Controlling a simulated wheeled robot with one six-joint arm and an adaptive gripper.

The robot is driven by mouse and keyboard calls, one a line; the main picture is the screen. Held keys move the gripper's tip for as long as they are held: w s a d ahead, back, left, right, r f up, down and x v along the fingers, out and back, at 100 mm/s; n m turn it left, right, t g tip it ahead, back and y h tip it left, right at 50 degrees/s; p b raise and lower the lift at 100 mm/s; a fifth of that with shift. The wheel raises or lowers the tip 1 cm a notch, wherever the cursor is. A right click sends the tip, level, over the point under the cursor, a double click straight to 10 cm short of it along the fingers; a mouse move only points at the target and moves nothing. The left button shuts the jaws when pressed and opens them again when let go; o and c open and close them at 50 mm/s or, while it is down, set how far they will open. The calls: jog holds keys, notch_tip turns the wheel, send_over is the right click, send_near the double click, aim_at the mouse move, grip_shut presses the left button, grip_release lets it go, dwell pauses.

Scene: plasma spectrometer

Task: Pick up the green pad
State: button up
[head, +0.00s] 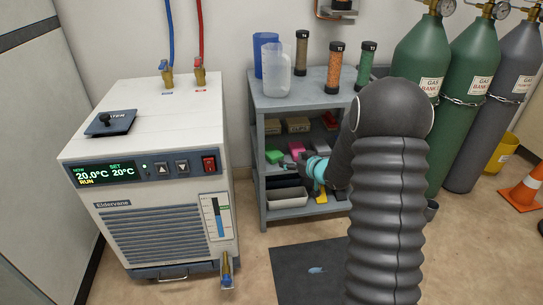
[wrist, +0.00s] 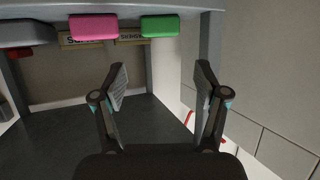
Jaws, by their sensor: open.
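The green pad (head: 274,156) lies on a middle shelf of the grey rack, at the left. In the wrist view the green pad (wrist: 160,26) is near the top edge, at the shelf edge, beyond my fingertips and roughly in line with the gap between them. My gripper (wrist: 161,80) is open and empty, its two fingers spread apart and not touching the pad. In the head view my gripper (head: 289,165) reaches in close to the pad, partly hidden by my arm. A pink pad (wrist: 93,27) lies beside the green one, with a gap between them.
The grey rack (head: 307,102) has shelves above and below the pads. Boxes sit behind them, and a light bin (head: 287,196) is lower down. Jugs and capped tubes stand on top. A white chiller (head: 150,180) is at left; gas cylinders (head: 470,100) are at right.

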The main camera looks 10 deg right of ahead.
aim_at(278, 157)
jog(key=x, duration=0.5)
jog(key=shift+f, duration=0.1)
jog(key=x, duration=0.2)
jog(key=f+b+x, duration=0.1)
jog(key=x, duration=0.1)
jog(key=shift+s, duration=0.15)
jog(key=shift+w+a, duration=0.1)
jog(key=shift+w, duration=0.35)
jog(key=c, duration=0.8)
